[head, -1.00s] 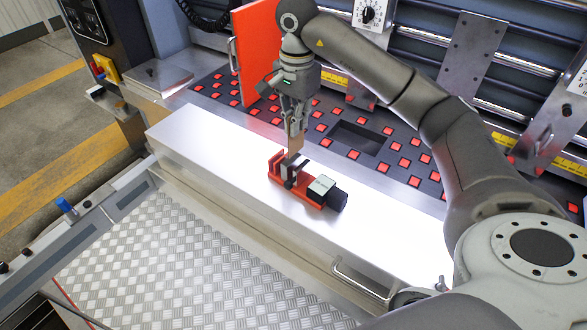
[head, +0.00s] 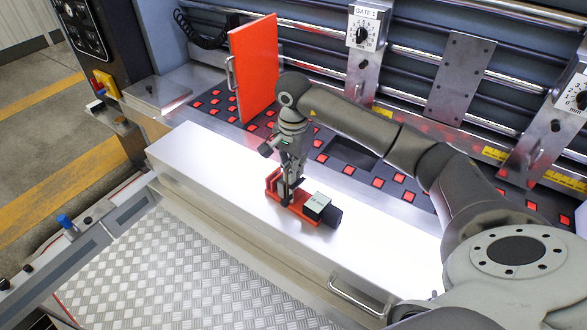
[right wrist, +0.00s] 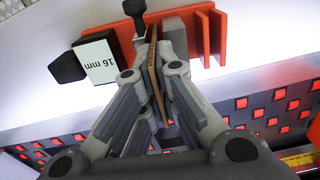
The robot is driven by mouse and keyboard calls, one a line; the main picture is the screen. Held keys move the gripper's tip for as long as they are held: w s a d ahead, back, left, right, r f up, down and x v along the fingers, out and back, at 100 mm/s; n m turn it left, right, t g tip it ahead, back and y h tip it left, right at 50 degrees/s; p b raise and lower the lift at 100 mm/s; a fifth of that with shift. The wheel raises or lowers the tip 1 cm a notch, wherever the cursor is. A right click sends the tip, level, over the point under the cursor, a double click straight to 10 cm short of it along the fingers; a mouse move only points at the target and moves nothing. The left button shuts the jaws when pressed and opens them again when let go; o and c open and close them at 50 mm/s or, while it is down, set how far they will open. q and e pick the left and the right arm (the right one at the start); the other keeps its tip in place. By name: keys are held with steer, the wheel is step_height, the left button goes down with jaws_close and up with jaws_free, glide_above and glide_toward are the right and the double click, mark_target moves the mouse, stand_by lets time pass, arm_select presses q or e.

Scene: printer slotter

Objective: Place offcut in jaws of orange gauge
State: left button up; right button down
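The orange gauge (head: 302,214) lies on the bright bench top, with a pale display block and a black knob at its right end. In the right wrist view its orange base (right wrist: 207,35) and its "16 mm" display (right wrist: 98,60) show. My right gripper (head: 289,182) is down at the gauge's jaw end. In the right wrist view the gripper (right wrist: 153,75) is shut on the offcut (right wrist: 155,70), a thin brown strip with dark lettering. The offcut's far end lies between the grey block and the black clamp part; contact cannot be told. My left gripper is not in view.
The bright metal bench top (head: 210,160) is clear around the gauge. An orange panel (head: 254,65) stands behind to the left. Beyond the bench is a dark bed with red squares, and gate posts with dials (head: 366,28) stand on rails.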

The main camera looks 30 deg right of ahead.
steer(key=shift+f, duration=0.2)
steer(key=c, duration=2)
jaws_free()
steer(key=o, duration=0.4)
steer(key=shift+c, duration=0.2)
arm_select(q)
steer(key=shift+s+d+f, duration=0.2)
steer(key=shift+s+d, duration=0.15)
arm_select(e)
steer(key=shift+r, duration=0.1)
